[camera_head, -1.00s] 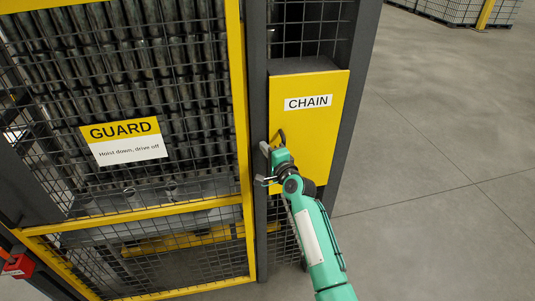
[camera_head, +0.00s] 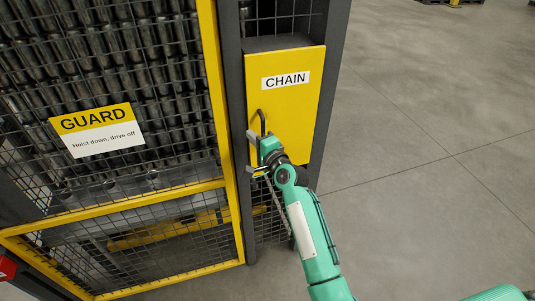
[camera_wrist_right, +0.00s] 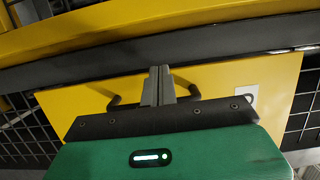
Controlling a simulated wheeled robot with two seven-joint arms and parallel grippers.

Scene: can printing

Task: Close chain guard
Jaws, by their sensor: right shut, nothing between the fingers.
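The chain guard (camera_head: 288,112) is a yellow panel with a white CHAIN label, standing upright between dark posts beside the large mesh guard. It also fills the middle of the right wrist view (camera_wrist_right: 215,75). Its dark bar handle (camera_head: 262,121) is near its left edge, and the handle's two ends show either side of my fingers in the wrist view (camera_wrist_right: 192,91). My right gripper (camera_head: 251,136) is shut and empty at the handle, partly covering it. I cannot tell whether it touches the handle or whether the panel is fully seated. My left gripper is not in view.
A yellow-framed mesh guard (camera_head: 212,85) with a GUARD sign (camera_head: 97,130) stands left of the panel, with dark cylinders behind it. A dark post (camera_head: 232,110) runs between them. The grey floor (camera_head: 430,130) to the right is open.

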